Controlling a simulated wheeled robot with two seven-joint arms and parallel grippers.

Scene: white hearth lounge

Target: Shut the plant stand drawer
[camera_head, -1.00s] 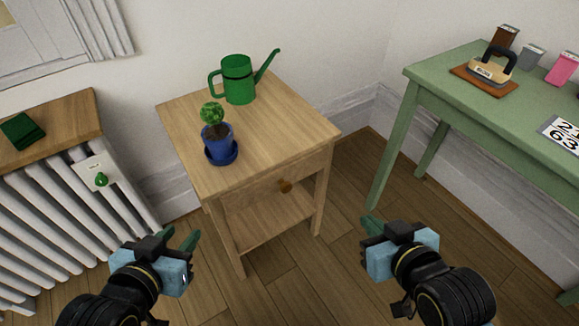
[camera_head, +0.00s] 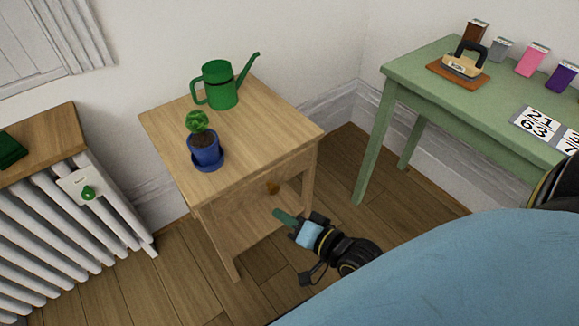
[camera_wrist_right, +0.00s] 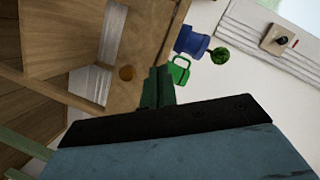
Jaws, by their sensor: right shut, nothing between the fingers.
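The wooden plant stand (camera_head: 255,112) stands in the middle of the head view, with a drawer under its top and a lower shelf. The drawer's front (camera_head: 238,195) carries a small round brown knob (camera_head: 272,187). I cannot tell exactly how far the drawer stands out. My right gripper (camera_head: 277,214) is shut and empty, just below the knob in the head view, apart from it. In the right wrist view the shut fingers (camera_wrist_right: 160,85) point toward the stand, with the knob (camera_wrist_right: 126,73) to their left. My left gripper is out of view.
A green watering can (camera_head: 220,86) and a potted plant in a blue pot (camera_head: 205,150) stand on top. A white radiator (camera_head: 75,215) is at left. A green table (camera_head: 440,95) with several small items is at right. Floor is clear in front.

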